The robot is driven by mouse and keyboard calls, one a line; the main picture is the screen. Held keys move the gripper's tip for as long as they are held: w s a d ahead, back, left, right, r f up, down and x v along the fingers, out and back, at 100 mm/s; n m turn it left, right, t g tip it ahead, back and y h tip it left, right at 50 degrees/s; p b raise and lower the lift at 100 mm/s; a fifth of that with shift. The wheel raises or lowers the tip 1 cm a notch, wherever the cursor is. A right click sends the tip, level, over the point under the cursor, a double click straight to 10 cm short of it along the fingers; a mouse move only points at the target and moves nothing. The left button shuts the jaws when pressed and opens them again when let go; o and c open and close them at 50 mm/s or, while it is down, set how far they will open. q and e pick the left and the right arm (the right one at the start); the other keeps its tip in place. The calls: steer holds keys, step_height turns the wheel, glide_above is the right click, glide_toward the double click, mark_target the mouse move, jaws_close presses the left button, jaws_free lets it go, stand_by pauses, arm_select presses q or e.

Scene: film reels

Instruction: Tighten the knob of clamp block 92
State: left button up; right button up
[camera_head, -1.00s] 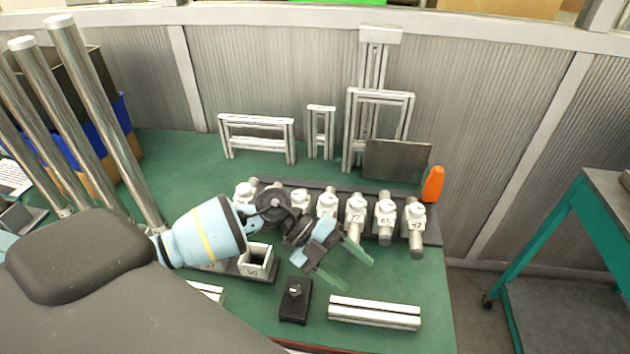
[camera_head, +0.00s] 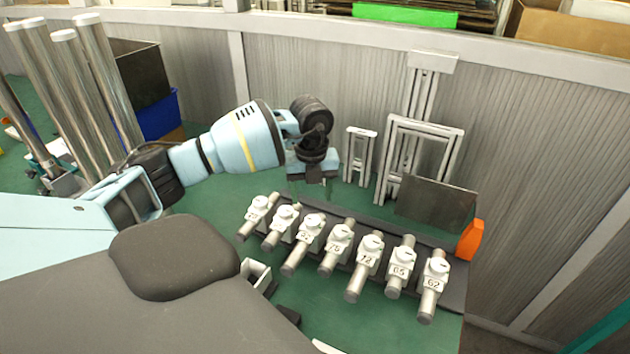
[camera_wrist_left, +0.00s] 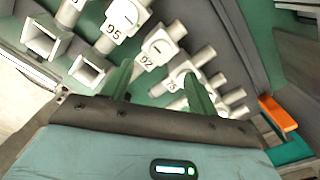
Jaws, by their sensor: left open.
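Clamp block 92 (camera_head: 311,228) is a white block on a grey rod, third from the left in the row on the dark rack. Its white knob is on top, with a slot line. In the left wrist view, block 92 (camera_wrist_left: 149,66) is labelled clearly, between block 95 (camera_wrist_left: 113,35) and block 75 (camera_wrist_left: 172,86). My left gripper (camera_head: 313,187) is open, pointing down above the row's back side, apart from block 92. In the left wrist view its green fingers (camera_wrist_left: 160,88) spread in front of blocks 92 and 75, with nothing between them. My right gripper is not in view.
More clamp blocks stand close on both sides, including block 72 (camera_head: 370,245), block 65 (camera_head: 402,258) and block 62 (camera_head: 435,268). Silver frames (camera_head: 421,150), a dark plate (camera_head: 436,203) and an orange piece (camera_head: 470,240) stand behind and to the right. Steel posts rise at left.

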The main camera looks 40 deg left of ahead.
mark_target(312, 220)
arm_select(q)
steer(key=shift+f, duration=0.5)
step_height(312, 220, down, 6)
steer(key=shift+d+r, duration=0.1)
steer(key=shift+r, duration=0.05)
steer(key=shift+f, duration=0.5)
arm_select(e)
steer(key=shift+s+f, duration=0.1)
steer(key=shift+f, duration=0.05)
arm_select(q)
steer(key=c, duration=1)
